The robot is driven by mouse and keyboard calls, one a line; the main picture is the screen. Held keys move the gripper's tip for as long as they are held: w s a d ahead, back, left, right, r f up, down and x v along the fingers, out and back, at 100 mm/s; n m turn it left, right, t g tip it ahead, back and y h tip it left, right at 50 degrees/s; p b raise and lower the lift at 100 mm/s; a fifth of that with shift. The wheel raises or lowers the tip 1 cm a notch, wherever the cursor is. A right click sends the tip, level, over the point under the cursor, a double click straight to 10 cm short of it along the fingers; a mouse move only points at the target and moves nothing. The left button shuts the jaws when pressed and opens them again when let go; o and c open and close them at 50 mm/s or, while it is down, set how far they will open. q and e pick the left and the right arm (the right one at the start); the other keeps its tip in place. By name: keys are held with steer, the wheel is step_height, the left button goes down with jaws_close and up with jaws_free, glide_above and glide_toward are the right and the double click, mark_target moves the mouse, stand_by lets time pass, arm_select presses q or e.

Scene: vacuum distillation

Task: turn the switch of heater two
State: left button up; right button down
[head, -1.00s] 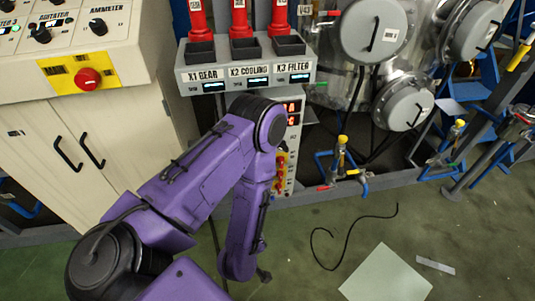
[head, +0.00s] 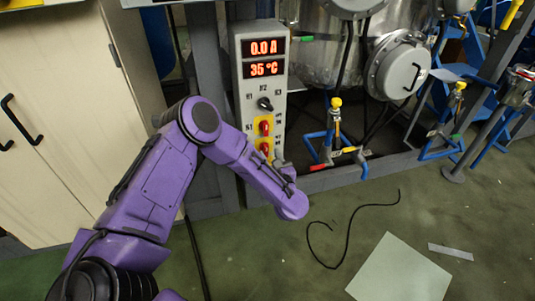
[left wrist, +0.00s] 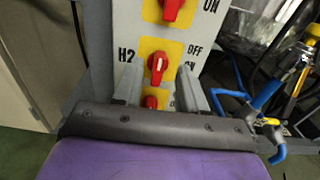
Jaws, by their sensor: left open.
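The heater two switch is a red knob (left wrist: 158,65) on a yellow plate beside the label H2, with OFF and ON printed to its right. In the left wrist view it stands just beyond the fingertips of my open left gripper (left wrist: 160,84), roughly centred between them. I see no contact. Another red knob (left wrist: 172,8) is above it, and a third (left wrist: 150,102) shows lower, between the fingers. In the head view, my left gripper (head: 282,168) is at the lower right of the control panel (head: 245,100), largely hidden by my wrist. My right gripper is out of view.
The panel display (head: 264,58) reads 0.0 A and 35 °C, with a black knob (head: 264,103) below. A beige cabinet (head: 50,120) stands left. A blue valve frame (head: 335,135) is close on the right. A black cable (head: 350,232) lies on the floor.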

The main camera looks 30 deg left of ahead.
mark_target(267, 148)
arm_select(q)
steer(key=x, duration=0.3)
steer(key=shift+w+a, duration=0.1)
steer(key=shift+c, duration=0.3)
jaws_close()
